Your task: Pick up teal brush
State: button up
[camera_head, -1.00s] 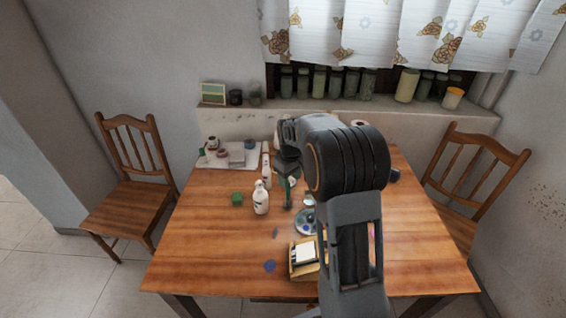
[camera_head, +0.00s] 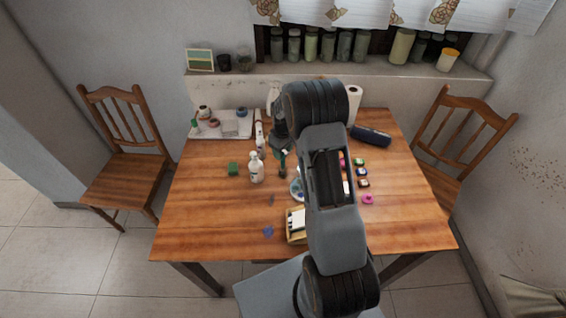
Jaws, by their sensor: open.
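A narrow dark teal shape (camera_head: 282,167), which looks like the teal brush, shows on the table right of the white bottle (camera_head: 257,168). It is small, and my arm covers part of the area around it. My gripper (camera_head: 284,152) is over the table just above this shape in the picture. Its jaws are open, and I see nothing held in them. I cannot tell whether the fingers touch the brush or are apart from it.
A green block (camera_head: 233,169) is left of the bottle. A paint palette (camera_head: 296,191) and wooden box (camera_head: 297,237) are nearer, partly behind my arm. Paint pots (camera_head: 361,162) and a dark blue case (camera_head: 371,135) are at right. The table's front left (camera_head: 205,220) is clear.

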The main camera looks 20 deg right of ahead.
aim_at(283, 168)
jog(key=shift+w+f+p, duration=0.15)
jog(key=shift+f+p, duration=0.7)
jog(key=shift+f, duration=1.7)
jog(key=shift+c, duration=0.4)
grip_shut()
